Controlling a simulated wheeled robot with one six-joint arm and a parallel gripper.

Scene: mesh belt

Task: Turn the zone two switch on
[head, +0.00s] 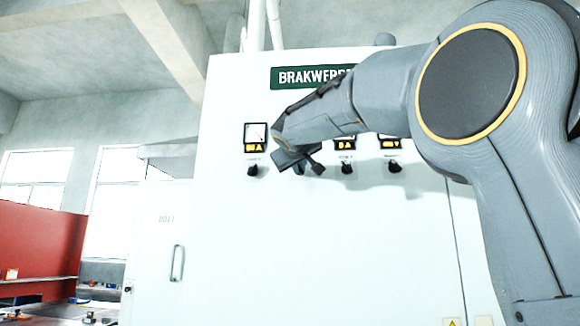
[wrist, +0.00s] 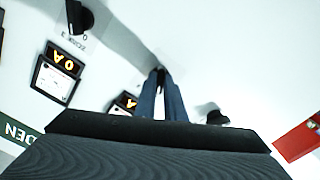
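The zone two switch (wrist: 160,73) is a small dark knob on the white cabinet, partly hidden between my fingertips in the wrist view. In the head view my arm and gripper cover it. My gripper (head: 298,162) is at the cabinet front, between the left knob (head: 253,169) and the middle visible knob (head: 347,167). In the wrist view its two bluish fingers (wrist: 161,88) lie close on either side of the switch, with a narrow gap between them. Whether they press on it is unclear. The switch's turn position cannot be read.
Lit meters stand above the knobs: a left meter (head: 255,137), a middle one (head: 345,143) and a right one (head: 389,142). The right knob (head: 395,166) is near my arm. A green sign (head: 312,77) is above. A red panel (head: 40,240) stands at far left.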

